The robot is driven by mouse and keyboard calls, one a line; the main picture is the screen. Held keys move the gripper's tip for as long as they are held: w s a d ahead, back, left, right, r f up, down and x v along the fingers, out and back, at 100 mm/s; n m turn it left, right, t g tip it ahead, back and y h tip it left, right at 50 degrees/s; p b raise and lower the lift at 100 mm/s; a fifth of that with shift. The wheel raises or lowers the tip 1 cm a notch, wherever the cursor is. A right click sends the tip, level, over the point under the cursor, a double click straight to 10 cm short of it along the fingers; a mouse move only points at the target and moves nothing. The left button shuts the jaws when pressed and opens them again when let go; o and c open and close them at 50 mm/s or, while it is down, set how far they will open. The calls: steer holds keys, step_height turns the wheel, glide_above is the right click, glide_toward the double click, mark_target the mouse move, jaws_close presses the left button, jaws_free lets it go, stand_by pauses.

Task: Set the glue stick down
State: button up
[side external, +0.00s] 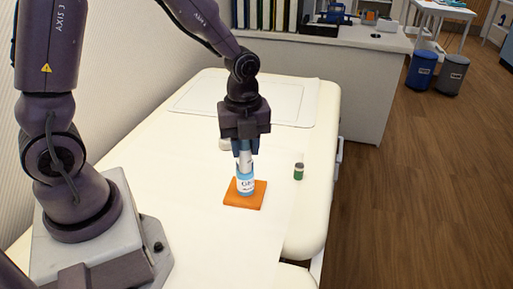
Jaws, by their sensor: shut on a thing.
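The glue stick (245,184) stands upright, blue with a white label and a paler top. Its base is over an orange square pad (258,199), on it or very close above it; I cannot tell which. My gripper (244,151) points straight down from above and is shut on the upper part of the glue stick. The fingers hide part of its top.
A whitish object (225,144) is partly hidden behind my gripper. A pale mat (290,104) lies at the back. The cream tabletop (200,245) in front is clear.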

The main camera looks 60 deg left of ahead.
steer(key=w+a, duration=0.4)
steer(key=a, duration=1.4)
steer(key=shift+w+a+f, duration=1.1)
steer(key=shift+w+f, duration=0.95)
steer(key=shift+f, duration=0.15)
steer(key=shift+w+a+f, duration=1.15)
steer(key=shift+w+f, duration=0.95)
steer(key=shift+f, duration=0.05)
steer(key=shift+w+a+f, duration=1.1)
steer(key=shift+w+f, duration=0.95)
steer(key=shift+f, duration=0.15)
steer(key=shift+f, duration=0.1)
steer(key=o, duration=0.9)
